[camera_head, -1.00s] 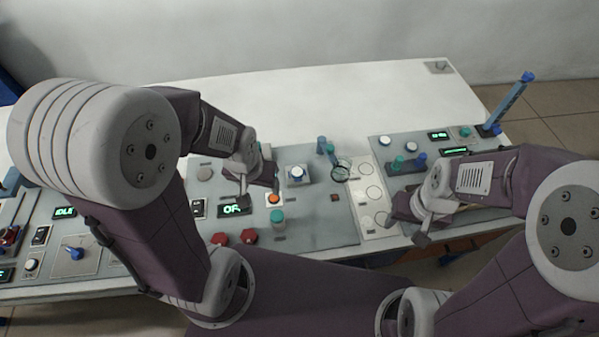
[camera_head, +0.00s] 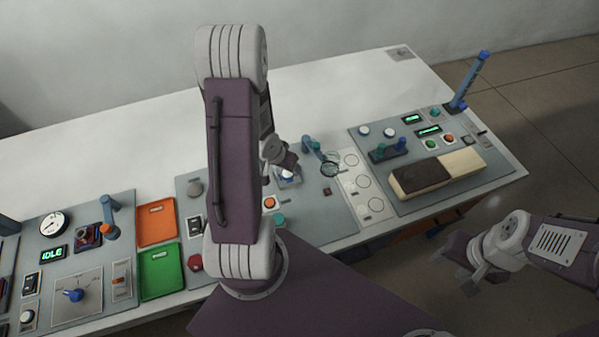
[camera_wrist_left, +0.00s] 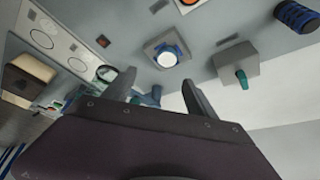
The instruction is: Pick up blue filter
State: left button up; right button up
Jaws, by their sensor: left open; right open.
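A short blue piece (camera_head: 401,145) stands beside a teal one (camera_head: 378,152) in a dark rack on the right panel. A white disc with a blue rim (camera_head: 288,175) sits on a square block on the middle panel; it also shows in the left wrist view (camera_wrist_left: 168,57). I cannot tell for sure which is the blue filter. My left gripper (camera_head: 288,162) is close to the disc's block, partly hidden by my arm. In the left wrist view its fingers (camera_wrist_left: 158,90) are apart, nothing between them. My right gripper (camera_head: 458,272) is open and empty, off the table's front edge.
A round ring lens (camera_head: 330,168) on a blue post stands right of the block. A white strip with circles (camera_head: 357,182) lies beyond it. A brown and wooden block (camera_head: 437,172) covers part of the right panel. Orange (camera_head: 157,222) and green (camera_head: 161,270) trays lie left. The table's back is bare.

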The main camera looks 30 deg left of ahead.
aim_at(287, 174)
pick_arm(q)
jog(key=f, duration=0.2)
jog(key=a+f+b, duration=0.1)
jog(key=shift+w+f+n, duration=0.2)
jog(key=shift+w+n, duration=0.05)
jog(key=shift+n, duration=0.05)
jog(key=shift+w+f, duration=0.25)
jog(key=shift+f, duration=0.05)
jog(key=x, duration=0.5)
jog(key=shift+a, duration=0.2)
jog(key=shift+s, duration=0.1)
jog(key=c, duration=1.4)
